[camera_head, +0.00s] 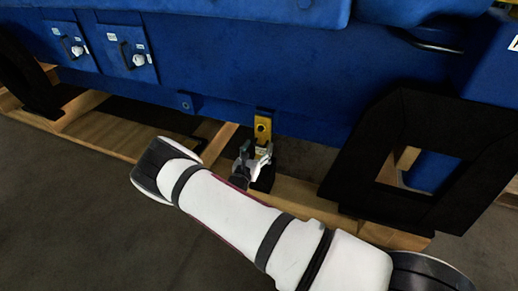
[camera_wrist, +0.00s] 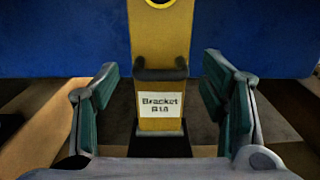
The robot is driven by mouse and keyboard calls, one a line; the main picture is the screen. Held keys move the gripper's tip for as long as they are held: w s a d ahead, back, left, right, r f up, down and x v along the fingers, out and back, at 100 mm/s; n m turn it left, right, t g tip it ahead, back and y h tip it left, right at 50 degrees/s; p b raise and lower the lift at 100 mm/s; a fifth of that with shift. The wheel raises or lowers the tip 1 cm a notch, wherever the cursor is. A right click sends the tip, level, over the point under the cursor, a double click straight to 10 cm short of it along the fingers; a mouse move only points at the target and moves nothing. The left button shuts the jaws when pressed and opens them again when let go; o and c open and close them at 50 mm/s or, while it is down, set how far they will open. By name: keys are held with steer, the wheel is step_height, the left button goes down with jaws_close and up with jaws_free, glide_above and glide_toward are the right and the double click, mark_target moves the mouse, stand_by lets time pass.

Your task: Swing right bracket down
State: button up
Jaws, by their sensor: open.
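A yellow bracket (camera_head: 262,128) hangs at the lower edge of the blue engine side in the head view. My gripper (camera_head: 255,158) is just in front of the bracket's lower part. In the wrist view my gripper (camera_wrist: 165,100) is open, with one green-padded finger on each side of the bracket and a gap on both sides.
The blue engine body (camera_head: 220,75) rises right behind the bracket. A black support frame (camera_head: 357,160) stands to the right, and a wooden pallet beam (camera_head: 296,192) runs below. Two blue panels with handles (camera_head: 133,58) are at the upper left. Grey floor (camera_head: 60,215) is open at the left front.

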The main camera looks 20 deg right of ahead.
steer(key=shift+w+d, duration=0.45)
steer(key=shift+w, duration=0.15)
